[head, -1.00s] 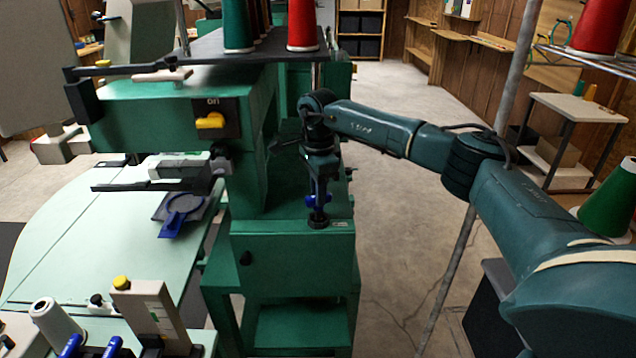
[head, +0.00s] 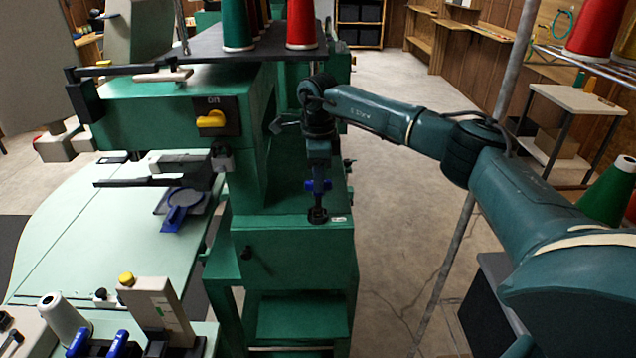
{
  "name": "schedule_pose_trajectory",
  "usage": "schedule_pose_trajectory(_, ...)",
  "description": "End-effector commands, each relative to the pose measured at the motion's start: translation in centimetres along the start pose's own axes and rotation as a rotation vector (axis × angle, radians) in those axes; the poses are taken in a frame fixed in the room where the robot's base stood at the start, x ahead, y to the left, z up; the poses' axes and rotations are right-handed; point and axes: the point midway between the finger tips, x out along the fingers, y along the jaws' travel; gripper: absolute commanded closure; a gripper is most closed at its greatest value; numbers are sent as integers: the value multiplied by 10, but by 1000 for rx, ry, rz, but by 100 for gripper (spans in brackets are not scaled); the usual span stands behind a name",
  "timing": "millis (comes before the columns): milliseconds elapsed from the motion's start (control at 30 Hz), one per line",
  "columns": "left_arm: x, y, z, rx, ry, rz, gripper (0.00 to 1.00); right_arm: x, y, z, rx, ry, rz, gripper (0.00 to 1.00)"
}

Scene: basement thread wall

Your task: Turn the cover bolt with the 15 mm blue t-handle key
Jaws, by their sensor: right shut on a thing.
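My right gripper (head: 318,177) points down over the green machine's lower front housing (head: 292,250). It is shut on the blue t-handle key (head: 318,186), whose blue crossbar shows just below the fingers. The key stands upright, its dark shaft pointing down to the dark cover bolt (head: 318,216) on top of the housing. I cannot tell whether the key's tip is seated on the bolt or just above it. My left gripper is out of view.
Two more blue handles (head: 78,342) (head: 118,343) stand at the lower left, near a white cone (head: 63,318). The yellow switch (head: 211,119) and machine head are left of my right gripper. Thread cones (head: 301,25) stand above. A grey pole (head: 463,235) runs behind my right arm.

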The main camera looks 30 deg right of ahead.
Motion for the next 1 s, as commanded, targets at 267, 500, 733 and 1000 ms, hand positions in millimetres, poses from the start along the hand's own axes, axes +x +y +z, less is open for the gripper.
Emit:
schedule_pose_trajectory(267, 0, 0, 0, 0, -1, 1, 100, -21, 0, 1, -1, -2, -1, 100)
schedule_pose_trajectory(500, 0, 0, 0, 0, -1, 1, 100, -33, 0, 1, -1, -2, 1, 100)
schedule_pose_trajectory(733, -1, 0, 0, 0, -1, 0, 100, -35, 0, 1, -1, -1, 1, 100)
schedule_pose_trajectory(1000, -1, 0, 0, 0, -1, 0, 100, -34, 0, 1, -1, -1, 1, 100)
